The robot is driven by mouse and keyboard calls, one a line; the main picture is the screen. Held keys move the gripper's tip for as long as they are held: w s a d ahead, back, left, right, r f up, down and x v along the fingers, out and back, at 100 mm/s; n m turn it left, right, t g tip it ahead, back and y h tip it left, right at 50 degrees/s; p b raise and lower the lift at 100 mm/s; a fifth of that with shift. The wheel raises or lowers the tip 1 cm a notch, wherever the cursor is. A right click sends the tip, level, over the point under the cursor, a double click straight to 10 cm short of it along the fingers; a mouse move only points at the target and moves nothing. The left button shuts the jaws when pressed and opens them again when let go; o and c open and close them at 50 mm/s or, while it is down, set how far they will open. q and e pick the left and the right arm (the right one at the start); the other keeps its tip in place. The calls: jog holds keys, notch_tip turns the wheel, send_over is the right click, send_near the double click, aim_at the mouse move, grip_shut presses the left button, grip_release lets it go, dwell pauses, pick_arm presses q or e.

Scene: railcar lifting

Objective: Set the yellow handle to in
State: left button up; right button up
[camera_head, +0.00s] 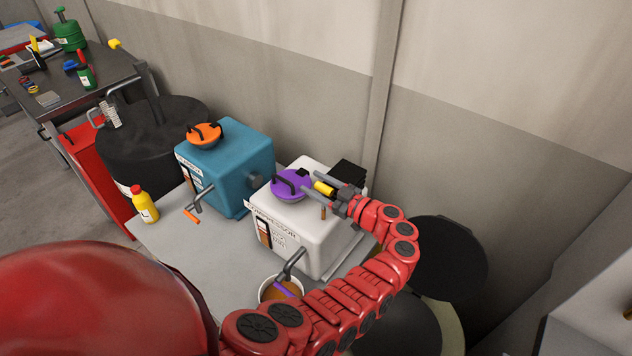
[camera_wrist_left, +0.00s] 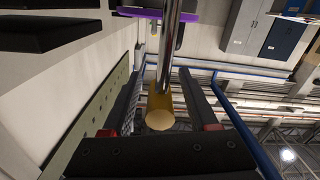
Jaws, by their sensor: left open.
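The yellow handle (camera_head: 324,188) sits near the back right of the white compressor box (camera_head: 317,241), beside its purple lid (camera_head: 290,185). My left gripper (camera_head: 318,186) is open, with its fingers on either side of the handle. In the left wrist view the yellow handle (camera_wrist_left: 160,112) is a round-ended grip on a shiny metal rod (camera_wrist_left: 170,45). It lies between the two open jaws, and I cannot tell whether either finger touches it. My right gripper is not in view.
A teal box (camera_head: 227,168) with an orange lid (camera_head: 204,135) stands left of the compressor on the light table (camera_head: 190,248). A yellow bottle (camera_head: 144,204) stands at the table's left edge. A bucket (camera_head: 268,290) is under the compressor's tap. The wall is close behind.

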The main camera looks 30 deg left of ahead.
pick_arm(q)
grip_shut()
dwell(0.3)
dwell(1.1)
